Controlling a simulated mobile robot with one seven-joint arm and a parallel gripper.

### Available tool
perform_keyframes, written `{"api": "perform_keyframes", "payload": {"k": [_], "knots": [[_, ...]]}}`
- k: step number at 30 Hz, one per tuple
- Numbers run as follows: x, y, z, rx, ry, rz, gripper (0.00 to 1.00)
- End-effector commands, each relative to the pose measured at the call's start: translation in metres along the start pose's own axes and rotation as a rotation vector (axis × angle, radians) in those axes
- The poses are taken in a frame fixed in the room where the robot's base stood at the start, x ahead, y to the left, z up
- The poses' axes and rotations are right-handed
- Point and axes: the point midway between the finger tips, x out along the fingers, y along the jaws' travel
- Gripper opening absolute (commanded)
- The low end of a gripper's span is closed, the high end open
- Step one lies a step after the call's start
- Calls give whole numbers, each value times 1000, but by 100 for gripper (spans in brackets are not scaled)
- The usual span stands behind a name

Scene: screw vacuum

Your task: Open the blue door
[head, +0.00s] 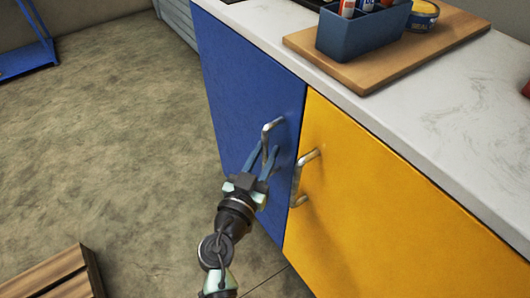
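The blue door (237,95) is a flat cabinet front beneath the white counter, and it looks closed. Its metal bar handle (267,138) is upright near the door's right edge. My gripper (266,151) is at this handle, with its two blue fingers apart and the lower part of the handle at or between their tips. Whether the fingers touch the handle cannot be told. My gripper hides part of the lower blue door.
A yellow door (390,200) with its own metal handle (300,180) adjoins on the right. The counter (450,115) holds a wooden board (395,70) and a dark blue caddy (362,38). A wooden crate (55,278) stands lower left. Floor left of the door is clear.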

Motion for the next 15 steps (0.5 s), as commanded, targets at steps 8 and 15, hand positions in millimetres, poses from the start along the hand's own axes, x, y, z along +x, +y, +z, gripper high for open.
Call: {"api": "perform_keyframes", "payload": {"k": [8, 15], "knots": [[0, 0, 0, 0, 0, 1, 10], [0, 0, 0, 0, 0, 1, 0]]}}
